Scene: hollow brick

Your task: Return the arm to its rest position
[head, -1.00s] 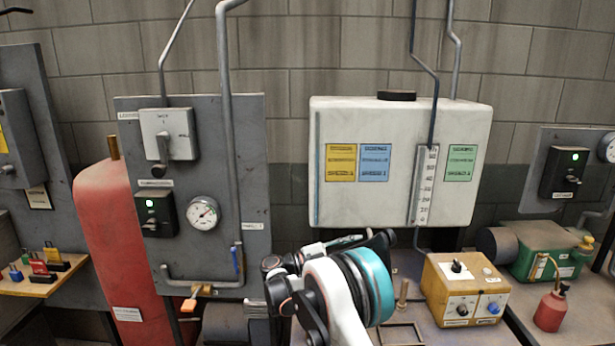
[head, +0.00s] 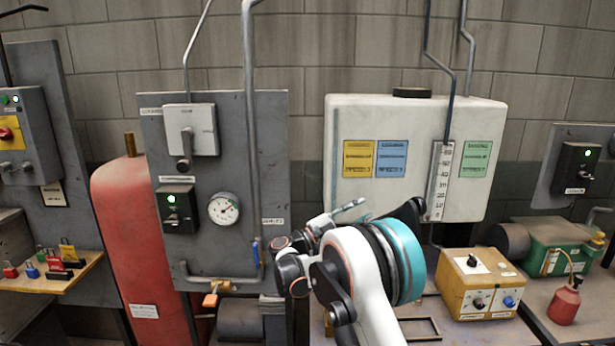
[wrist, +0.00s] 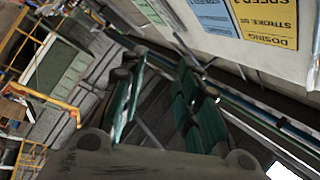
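My arm, white with a teal band (head: 402,262), rises from the bottom of the head view and bends at the middle. My gripper lies beyond this joint in the head view, in front of the white tank's lower left, with its fingers partly hidden. In the wrist view my gripper (wrist: 158,80) shows two fingers with green pads standing apart. The gap between them is empty, with only background showing through it. Nothing is held.
Behind the arm stand a grey panel (head: 240,150) with switch and gauge, a red cylinder (head: 130,240) and a white tank (head: 410,120). A yellow control box (head: 478,285) and red oil can (head: 564,303) stand right. A padlock shelf (head: 50,280) is at left.

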